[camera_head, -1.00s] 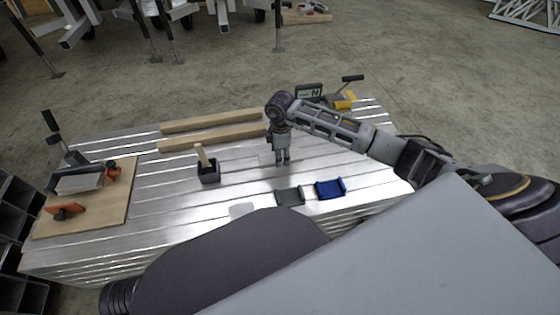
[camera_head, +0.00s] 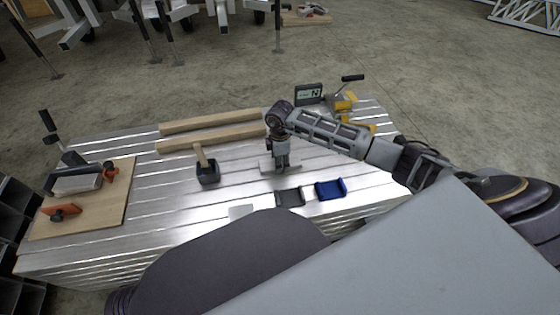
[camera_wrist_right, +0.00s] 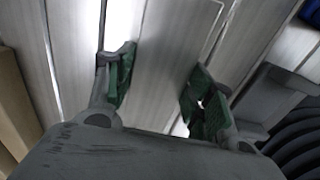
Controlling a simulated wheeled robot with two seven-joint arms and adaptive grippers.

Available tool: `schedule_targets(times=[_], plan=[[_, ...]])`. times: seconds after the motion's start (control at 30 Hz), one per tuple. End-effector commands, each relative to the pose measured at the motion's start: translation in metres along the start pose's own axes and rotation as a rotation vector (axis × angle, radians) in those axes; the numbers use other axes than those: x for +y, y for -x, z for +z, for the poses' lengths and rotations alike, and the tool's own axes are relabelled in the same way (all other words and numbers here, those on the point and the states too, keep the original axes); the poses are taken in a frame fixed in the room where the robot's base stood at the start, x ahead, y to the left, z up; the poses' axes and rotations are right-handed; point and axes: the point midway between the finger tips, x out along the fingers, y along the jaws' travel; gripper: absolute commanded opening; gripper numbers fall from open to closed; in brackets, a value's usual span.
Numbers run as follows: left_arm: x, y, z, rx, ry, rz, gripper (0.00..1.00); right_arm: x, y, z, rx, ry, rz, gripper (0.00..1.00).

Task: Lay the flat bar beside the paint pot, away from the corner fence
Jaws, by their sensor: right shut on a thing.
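My right gripper (camera_head: 282,167) points down over the middle of the slatted metal table. In the right wrist view its green-padded fingers (camera_wrist_right: 160,95) are shut on the flat bar (camera_wrist_right: 165,60), a pale metal strip. The bar also shows in the head view (camera_head: 267,165), low at the fingertips; I cannot tell whether it touches the table. A grey raised-edge piece (camera_head: 290,198) and a blue one (camera_head: 330,189) lie in front; I cannot tell which is the corner fence. My left gripper is out of view.
Two wooden strips (camera_head: 210,122) lie along the back of the table. A wooden board (camera_head: 95,215) with clamps is at the left. A small display box (camera_head: 308,93) and a yellow tool (camera_head: 343,102) stand back right. A white square (camera_head: 241,212) lies at the front.

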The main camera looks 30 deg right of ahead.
Motion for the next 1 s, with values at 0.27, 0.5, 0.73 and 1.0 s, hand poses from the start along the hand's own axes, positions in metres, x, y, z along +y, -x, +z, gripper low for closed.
schedule_targets(times=[0.27, 0.5, 0.73, 1.0], plan=[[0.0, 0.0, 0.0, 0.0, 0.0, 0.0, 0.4, 0.0, -0.002, 0.0, 0.0, 0.0, 0.0, 0.7], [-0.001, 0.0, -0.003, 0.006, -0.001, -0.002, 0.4, 0.0, -0.002, 0.0, 0.0, 0.0, 0.0, 0.75], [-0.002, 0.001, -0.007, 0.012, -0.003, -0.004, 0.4, 0.0, 0.0, 0.0, 0.0, 0.0, 0.0, 0.75], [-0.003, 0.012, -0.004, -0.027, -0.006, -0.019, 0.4, 0.001, 0.021, 0.0, 0.0, 0.001, 0.002, 0.75]])
